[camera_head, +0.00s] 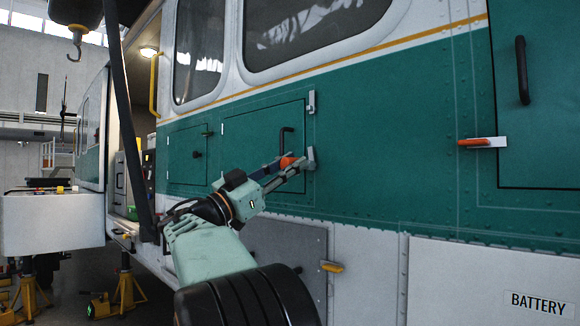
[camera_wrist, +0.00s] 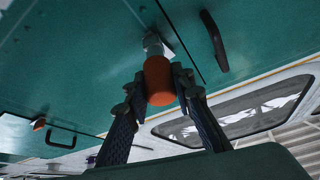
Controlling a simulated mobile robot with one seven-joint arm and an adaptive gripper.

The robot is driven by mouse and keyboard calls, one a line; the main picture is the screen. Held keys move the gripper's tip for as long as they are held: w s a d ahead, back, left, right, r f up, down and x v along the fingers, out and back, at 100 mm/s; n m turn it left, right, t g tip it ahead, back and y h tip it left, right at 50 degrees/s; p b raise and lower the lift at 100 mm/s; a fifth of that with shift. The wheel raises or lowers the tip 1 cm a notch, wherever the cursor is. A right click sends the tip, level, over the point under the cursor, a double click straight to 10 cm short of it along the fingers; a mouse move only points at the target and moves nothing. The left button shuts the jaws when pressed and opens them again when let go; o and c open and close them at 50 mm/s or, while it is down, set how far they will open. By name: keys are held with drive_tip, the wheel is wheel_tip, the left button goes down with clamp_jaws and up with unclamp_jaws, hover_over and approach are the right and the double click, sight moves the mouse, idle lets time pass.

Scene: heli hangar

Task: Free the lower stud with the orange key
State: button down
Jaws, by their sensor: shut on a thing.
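The orange key (camera_wrist: 159,80) is held between the fingers of my gripper (camera_wrist: 162,92), which is shut on it. The key's far end meets a silver fitting, the lower stud (camera_wrist: 154,42), on the green hull. I cannot tell whether the key is seated on it or just touching. In the head view my gripper (camera_head: 288,168) reaches the lower right corner of a green hatch (camera_head: 255,135), where the lower stud's plate (camera_head: 310,158) shows and the orange key (camera_head: 288,161) is partly hidden by the fingers. The upper stud (camera_head: 311,102) sits at the hatch's upper right edge.
A black handle (camera_head: 286,138) stands out from the hatch close to my gripper. A smaller hatch (camera_head: 188,155) is to its left. An orange-handled latch (camera_head: 482,142) and a dark door handle (camera_head: 522,70) are at right. A white cart (camera_head: 52,222) stands at left.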

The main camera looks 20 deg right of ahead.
drive_tip(key=shift+f+n+t+b, duration=0.15)
drive_tip(key=shift+n+t+b, duration=0.6)
drive_tip(key=shift+b, duration=0.2)
drive_tip(key=shift+n, duration=0.45)
drive_tip(key=shift+a, duration=0.1)
drive_tip(key=shift+s+a+b, duration=0.35)
drive_tip(key=shift+a+b, duration=0.15)
drive_tip(key=shift+a, duration=0.4)
drive_tip(key=shift+s+a+b, duration=0.35)
drive_tip(key=shift+a+b, duration=0.15)
drive_tip(key=shift+a, duration=0.4)
drive_tip(key=shift+s+a+b, duration=0.35)
drive_tip(key=shift+a+b, duration=0.15)
drive_tip(key=shift+a, duration=0.4)
drive_tip(key=shift+w+d+r+p, duration=0.1)
drive_tip(key=shift+w+d+p, duration=0.15)
drive_tip(key=shift+d, duration=0.3)
drive_tip(key=shift+w+d+r+p, duration=0.15)
drive_tip(key=shift+d+p, duration=0.25)
drive_tip(key=shift+d, duration=0.2)
drive_tip(key=shift+w+d+r+p, duration=0.1)
drive_tip(key=shift+w+d+p, duration=0.15)
drive_tip(key=shift+d, duration=0.3)
drive_tip(key=shift+w+d+f, duration=0.15)
drive_tip(key=shift+d+f, duration=0.05)
drive_tip(key=shift+d, duration=0.2)
